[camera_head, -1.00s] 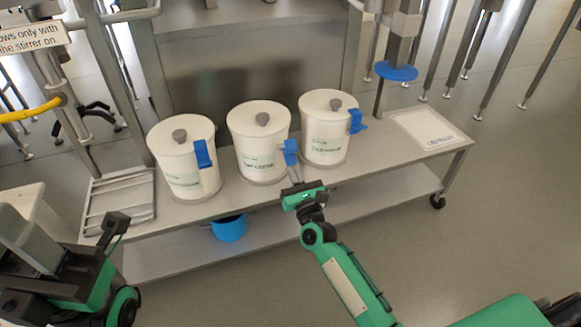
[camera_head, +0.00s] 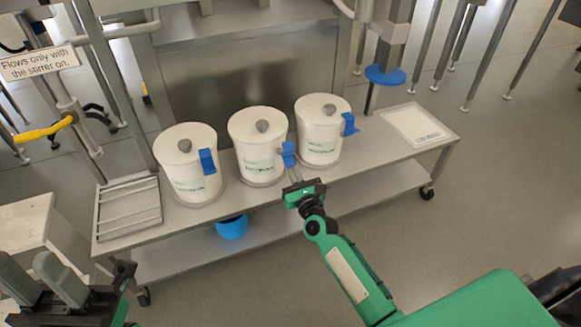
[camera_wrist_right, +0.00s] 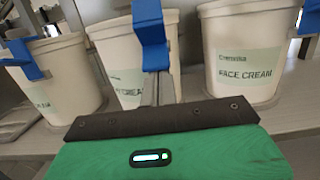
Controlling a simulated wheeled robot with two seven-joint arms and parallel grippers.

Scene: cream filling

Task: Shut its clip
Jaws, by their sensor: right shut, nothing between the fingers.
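Three white lidded tubs stand in a row on the bench: left (camera_head: 190,172), middle (camera_head: 259,152) and right (camera_head: 321,135). Each has a blue clip at its lid's edge. My right gripper (camera_head: 293,174) is shut and empty, its fingertips just below the middle tub's clip (camera_head: 288,154). In the right wrist view that clip (camera_wrist_right: 148,22) hangs over the tub's front, close above the fingers (camera_wrist_right: 152,90). I cannot tell whether it is latched or whether the fingers touch it. My left gripper (camera_head: 40,280) is open and empty at the lower left.
A wire rack (camera_head: 128,208) lies at the bench's left end and a white labelled sheet (camera_head: 415,125) at its right. A blue container (camera_head: 231,227) sits on the lower shelf. A blue disc on a post (camera_head: 385,75) hangs behind the bench.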

